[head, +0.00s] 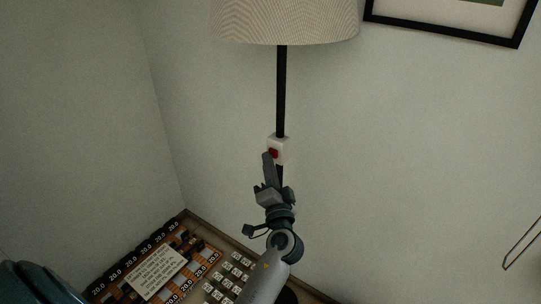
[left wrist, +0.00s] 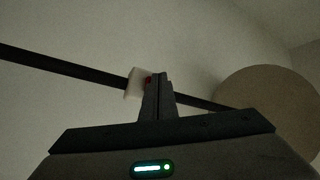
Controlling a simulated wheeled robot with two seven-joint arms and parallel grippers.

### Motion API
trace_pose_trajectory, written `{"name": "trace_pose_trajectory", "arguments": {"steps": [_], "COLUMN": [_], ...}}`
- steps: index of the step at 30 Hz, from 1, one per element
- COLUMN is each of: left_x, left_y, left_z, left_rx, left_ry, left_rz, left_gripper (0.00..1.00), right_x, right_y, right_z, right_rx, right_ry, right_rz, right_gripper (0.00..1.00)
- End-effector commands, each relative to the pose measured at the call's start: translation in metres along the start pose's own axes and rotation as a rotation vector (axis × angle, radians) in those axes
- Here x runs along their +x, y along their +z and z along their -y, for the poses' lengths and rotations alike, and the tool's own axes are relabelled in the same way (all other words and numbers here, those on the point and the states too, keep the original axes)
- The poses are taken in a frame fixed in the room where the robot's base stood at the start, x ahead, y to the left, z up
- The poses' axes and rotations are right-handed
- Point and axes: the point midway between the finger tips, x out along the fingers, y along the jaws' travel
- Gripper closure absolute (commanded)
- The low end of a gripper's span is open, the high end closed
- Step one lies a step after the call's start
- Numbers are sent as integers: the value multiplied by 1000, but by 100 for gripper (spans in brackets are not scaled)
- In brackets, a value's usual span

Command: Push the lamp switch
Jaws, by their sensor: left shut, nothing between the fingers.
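The lamp has a pale shade (head: 285,22) and a thin black pole (head: 281,90). A white switch box (head: 281,146) with a red button (head: 273,153) sits on the pole. My left gripper (head: 268,157) is shut and empty, its fingertips right at the red button's lower edge. I cannot tell whether the fingertips touch the button. My right gripper is not in view.
A board with orange and black patterns and a white card (head: 155,273) lies on a wooden surface at the lower left, with several small white tiles (head: 232,268) beside it. A black picture frame (head: 450,28) hangs at the upper right. Walls stand close behind the lamp.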

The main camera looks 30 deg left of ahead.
Motion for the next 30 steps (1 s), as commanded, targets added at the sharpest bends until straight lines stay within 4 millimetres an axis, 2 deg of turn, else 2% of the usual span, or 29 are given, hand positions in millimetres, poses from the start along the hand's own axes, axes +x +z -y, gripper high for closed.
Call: {"name": "trace_pose_trajectory", "arguments": {"steps": [10, 23, 30], "left_x": [-10, -11, -20], "left_y": [7, 8, 15], "left_z": [7, 8, 14], "left_rx": [0, 0, 0], "left_ry": [0, 0, 1], "left_rz": [0, 0, 1], "left_gripper": [100, 100, 100], "right_x": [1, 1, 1], "right_y": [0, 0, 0], "right_z": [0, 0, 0], "right_rx": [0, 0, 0], "right_ry": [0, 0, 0], "right_rz": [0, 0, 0], "right_gripper": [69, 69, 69]}}
